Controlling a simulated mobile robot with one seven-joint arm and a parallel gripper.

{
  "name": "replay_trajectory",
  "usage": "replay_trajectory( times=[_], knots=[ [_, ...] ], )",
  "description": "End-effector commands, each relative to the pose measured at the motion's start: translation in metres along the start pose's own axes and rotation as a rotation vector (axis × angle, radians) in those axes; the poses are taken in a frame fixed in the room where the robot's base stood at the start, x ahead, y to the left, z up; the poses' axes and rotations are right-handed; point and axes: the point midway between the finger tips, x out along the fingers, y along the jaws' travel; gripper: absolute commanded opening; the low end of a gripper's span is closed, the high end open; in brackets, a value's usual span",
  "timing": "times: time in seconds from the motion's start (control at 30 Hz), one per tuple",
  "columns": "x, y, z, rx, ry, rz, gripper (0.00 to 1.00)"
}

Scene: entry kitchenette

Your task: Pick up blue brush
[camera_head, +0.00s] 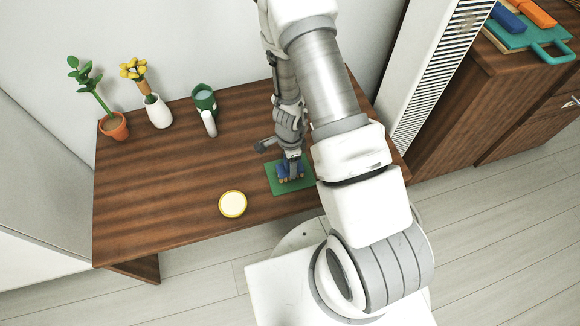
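A small blue object (284,170), which looks like the blue brush, is on a green mat (278,189) near the front right of the wooden table. My gripper (291,174) points down over the mat, right at the blue object, and covers part of it. The fingertips are small and partly hidden, so I cannot tell whether they are apart or closed on it.
A round yellow-rimmed dish (233,204) lies left of the mat. A potted plant (114,126), a white vase with yellow flowers (158,111) and a green container (205,100) stand along the back. The table (150,205) is clear at front left.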

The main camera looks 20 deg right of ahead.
Motion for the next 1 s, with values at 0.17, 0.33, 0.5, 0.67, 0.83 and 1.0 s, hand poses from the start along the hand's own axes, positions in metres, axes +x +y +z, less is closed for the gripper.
replay_trajectory(
  times=[0.17,0.33,0.5,0.67,0.83,1.0],
  knots=[
    [0.000,0.000,0.000,0.000,0.000,-0.001,0.13],
    [0.000,0.000,0.000,0.000,0.000,-0.001,0.03],
    [-0.002,0.000,0.000,0.000,0.000,-0.001,0.03],
    [-0.015,0.000,0.000,-0.002,0.000,-0.001,0.03],
    [-0.043,0.000,0.001,-0.002,0.000,-0.002,0.03],
    [-0.064,0.002,-0.035,0.009,0.001,-0.003,0.03]
  ],
)
